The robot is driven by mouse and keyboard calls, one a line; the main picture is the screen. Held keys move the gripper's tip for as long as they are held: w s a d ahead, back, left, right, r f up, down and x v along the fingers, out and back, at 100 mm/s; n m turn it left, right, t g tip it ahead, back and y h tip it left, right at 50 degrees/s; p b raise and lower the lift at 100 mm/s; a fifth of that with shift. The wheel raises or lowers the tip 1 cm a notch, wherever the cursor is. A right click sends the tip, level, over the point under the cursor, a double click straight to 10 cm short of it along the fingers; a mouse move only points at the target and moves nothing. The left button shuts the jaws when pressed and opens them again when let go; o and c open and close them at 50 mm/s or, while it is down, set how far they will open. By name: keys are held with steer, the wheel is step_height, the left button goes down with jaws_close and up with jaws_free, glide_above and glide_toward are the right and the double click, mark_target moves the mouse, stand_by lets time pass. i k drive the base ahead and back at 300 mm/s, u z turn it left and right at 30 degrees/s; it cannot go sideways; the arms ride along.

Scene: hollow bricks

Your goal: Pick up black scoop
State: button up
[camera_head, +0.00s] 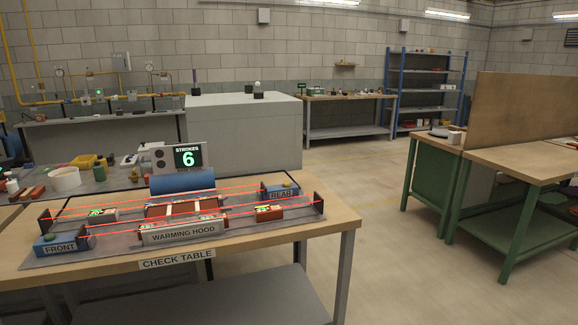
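I cannot make out a black scoop for certain in this view. Small dark items lie among tools on the far wooden bench (320,98), but they are too small to tell apart. My gripper is not in view.
In front stands the check table (290,238) with a warming hood (182,232), red beams and a strokes display (187,158) reading 6. Green-legged benches (528,165) and a brown panel (525,112) stand right. A blue shelf rack (425,87) is behind. Open floor (385,235) lies between.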

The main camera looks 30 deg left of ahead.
mark_target(111, 160)
steer(key=i, duration=5.15)
steer(key=u, duration=1.9)
steer(key=i, duration=5.3)
